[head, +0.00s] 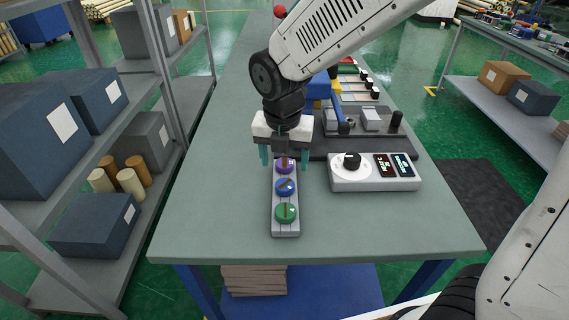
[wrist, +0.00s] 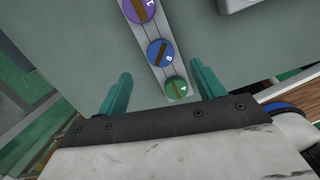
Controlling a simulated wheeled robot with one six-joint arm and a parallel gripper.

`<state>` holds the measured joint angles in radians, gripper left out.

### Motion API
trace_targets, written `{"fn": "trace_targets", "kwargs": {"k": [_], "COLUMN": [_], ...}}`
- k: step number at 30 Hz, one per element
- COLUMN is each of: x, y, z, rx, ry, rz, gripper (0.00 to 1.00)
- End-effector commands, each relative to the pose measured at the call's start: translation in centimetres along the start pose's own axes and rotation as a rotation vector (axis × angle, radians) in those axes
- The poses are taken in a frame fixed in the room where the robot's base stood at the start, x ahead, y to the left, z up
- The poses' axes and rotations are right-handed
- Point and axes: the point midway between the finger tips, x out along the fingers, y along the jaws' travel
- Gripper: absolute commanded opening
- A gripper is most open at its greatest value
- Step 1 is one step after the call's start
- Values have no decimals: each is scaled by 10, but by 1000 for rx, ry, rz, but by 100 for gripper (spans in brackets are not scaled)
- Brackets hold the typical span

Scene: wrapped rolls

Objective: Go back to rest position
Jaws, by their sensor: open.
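My gripper (head: 286,157) hangs over the grey-green table with its two teal fingers apart and nothing between them. A grey strip (head: 286,228) with a purple knob (head: 285,165), a blue knob (head: 286,187) and a green knob (head: 286,212) lies below it. In the wrist view my fingers (wrist: 160,82) are spread, and the strip (wrist: 143,33) appears beyond and between them, with the green knob (wrist: 177,88) nearest. I cannot tell the exact height of the fingers above the strip.
A pale control box (head: 375,184) with a dial and two small displays stands to the right. Behind it is a dark fixture (head: 400,147) with a blue lever. Shelves of boxes (head: 68,225) flank the table on the left.

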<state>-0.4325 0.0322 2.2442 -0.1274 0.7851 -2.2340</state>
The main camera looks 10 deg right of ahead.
Motion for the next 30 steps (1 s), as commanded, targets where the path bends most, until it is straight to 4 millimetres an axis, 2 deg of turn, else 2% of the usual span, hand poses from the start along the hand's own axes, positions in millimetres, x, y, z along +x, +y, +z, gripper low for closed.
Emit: {"fn": "trace_targets", "kwargs": {"k": [10, 14, 17, 20, 26, 30], "x": [0, 0, 4, -2, -32, -58], "y": [0, -3, -13, -31, -83, -126], "z": [0, -3, -14, -27, -49, -67], "rx": [21, 177, 416, 715, 1375, 1865], "ry": [0, 12, 40, 54, 46, 28], "rz": [0, -16, -61, -106, -173, -202], "gripper": [68, 68, 68, 68, 68, 68]}}
